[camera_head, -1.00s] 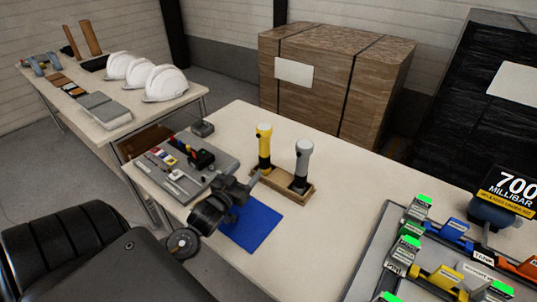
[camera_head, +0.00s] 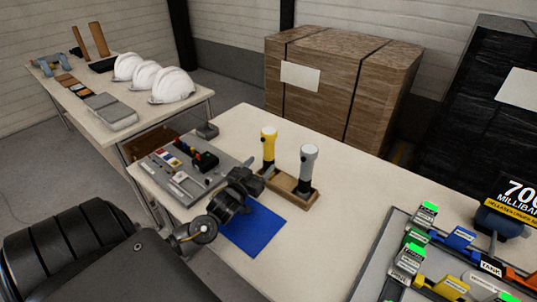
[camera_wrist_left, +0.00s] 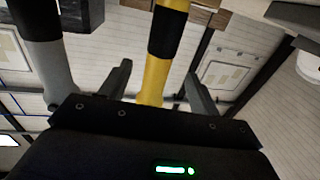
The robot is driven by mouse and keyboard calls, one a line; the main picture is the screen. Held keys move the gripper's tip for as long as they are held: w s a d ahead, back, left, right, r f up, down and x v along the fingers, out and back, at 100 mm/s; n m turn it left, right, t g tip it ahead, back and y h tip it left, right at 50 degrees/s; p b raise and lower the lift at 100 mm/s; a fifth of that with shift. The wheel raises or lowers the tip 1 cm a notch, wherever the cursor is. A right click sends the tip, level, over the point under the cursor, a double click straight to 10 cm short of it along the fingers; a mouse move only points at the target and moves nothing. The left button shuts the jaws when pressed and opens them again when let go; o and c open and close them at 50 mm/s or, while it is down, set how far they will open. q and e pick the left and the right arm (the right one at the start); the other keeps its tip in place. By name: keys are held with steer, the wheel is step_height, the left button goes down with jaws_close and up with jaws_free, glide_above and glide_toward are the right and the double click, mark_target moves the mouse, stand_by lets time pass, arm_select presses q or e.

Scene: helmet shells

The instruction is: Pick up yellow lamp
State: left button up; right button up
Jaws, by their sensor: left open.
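The yellow lamp (camera_head: 269,147), yellow with a dark band and pale top, stands upright in a wooden holder (camera_head: 300,201) on the table. A grey lamp (camera_head: 307,167) stands in the same holder to its right. My left gripper (camera_head: 259,179) is open close to the yellow lamp's lower part, at its near left side. In the left wrist view, the yellow lamp (camera_wrist_left: 155,80) runs between the two spread fingers, with a gap on each side. The grey lamp (camera_wrist_left: 45,65) is left of the fingers there. My right gripper is not in view.
A blue mat (camera_head: 252,232) lies below my left wrist. A grey tray (camera_head: 180,187) with small parts is to the left. A tray with labelled coloured parts (camera_head: 440,262) is at the right. The table between the holder and that tray is clear.

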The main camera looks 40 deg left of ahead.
mark_target(266, 158)
arm_select(q)
steer(key=w, duration=0.5)
steer(key=shift+a+p, duration=0.35)
steer(key=shift+a, duration=0.05)
steer(key=c, duration=1.1)
steer(key=shift+c, duration=0.4)
steer(key=shift+r, duration=0.15)
